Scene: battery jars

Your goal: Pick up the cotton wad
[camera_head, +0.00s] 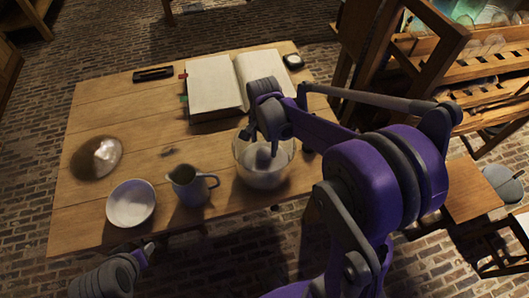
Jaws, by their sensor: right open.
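A white lump that looks like the cotton wad (107,151) lies on a round brownish dish (86,163) at the left of the wooden table. My right arm hides part of the table's right side. My left gripper (148,248) is at the lower left, below the table's front edge and apart from the wad. Its finger opening is too small to make out.
A white bowl (131,204) and a grey jug (190,186) stand between the wad and the glass vessel. An open book (213,84) and a dark case (153,74) lie at the back. The wooden table (120,105) is clear behind the dish.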

